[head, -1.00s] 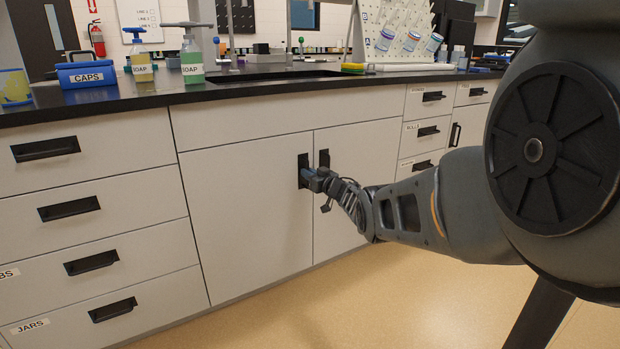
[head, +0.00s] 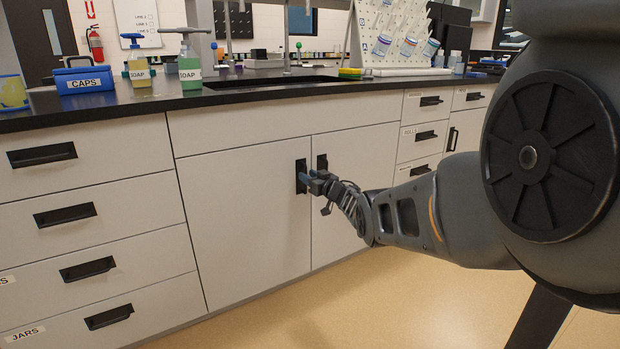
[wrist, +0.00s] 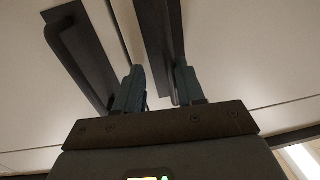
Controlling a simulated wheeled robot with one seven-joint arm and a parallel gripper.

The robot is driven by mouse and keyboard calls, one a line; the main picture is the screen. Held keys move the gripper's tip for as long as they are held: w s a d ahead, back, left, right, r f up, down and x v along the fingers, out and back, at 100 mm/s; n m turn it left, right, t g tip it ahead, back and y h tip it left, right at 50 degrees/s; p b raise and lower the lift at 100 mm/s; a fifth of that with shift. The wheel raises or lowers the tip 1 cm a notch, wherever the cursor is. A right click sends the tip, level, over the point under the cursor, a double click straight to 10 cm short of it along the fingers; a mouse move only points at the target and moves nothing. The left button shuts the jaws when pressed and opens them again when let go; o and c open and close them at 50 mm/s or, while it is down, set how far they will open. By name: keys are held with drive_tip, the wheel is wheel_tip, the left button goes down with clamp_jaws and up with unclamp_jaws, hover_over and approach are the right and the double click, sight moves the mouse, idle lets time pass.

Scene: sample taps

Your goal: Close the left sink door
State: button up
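The left sink door (head: 240,220) is a pale panel under the sink, and it looks flush with the cabinet front. Its black handle (head: 300,176) is at its upper right corner. The right sink door (head: 355,190) is beside it, with its own black handle (head: 322,162). My gripper (head: 306,178) is in front of the left door's handle, near the seam. In the wrist view the fingers of my gripper (wrist: 160,88) are apart, close to the doors, with a dark handle strip showing behind the gap. Whether the fingertips touch anything is hard to tell.
Drawers (head: 75,215) with black pulls are left of the doors, and narrower drawers (head: 425,135) are at right. The black countertop (head: 130,105) above holds soap bottles (head: 190,65), a blue caps box (head: 85,78) and a drying rack (head: 395,40). The tan floor (head: 330,310) in front is clear.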

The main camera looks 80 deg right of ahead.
drive_tip(key=shift+a+f, duration=0.1)
idle(0.3)
drive_tip(key=p+v, duration=0.7)
drive_tip(key=shift+s+a, duration=0.3)
idle(0.5)
